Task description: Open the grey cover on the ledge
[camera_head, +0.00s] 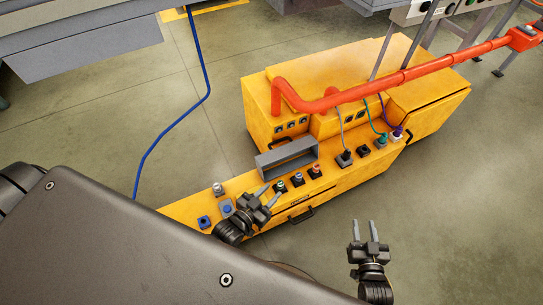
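The grey cover (287,146) is a box-shaped piece on the ledge (331,177) of the yellow cabinet, near the middle of the view. A dark hollow side of it faces my side. My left gripper (272,190) is over the ledge, just below and left of the cover in the picture. Its two fingers point up and right, are apart, and hold nothing I can see. I cannot tell whether it touches anything. My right gripper (365,225) is open and empty over the floor, right of the ledge, fingers pointing away from me.
Several small buttons and connectors (298,179) line the ledge near the cover. Plugs with cables (397,133) stand at its right end. A red pipe (345,100) runs above the cabinet. A blue cable (172,127) lies on the left. The floor on the right (450,220) is clear.

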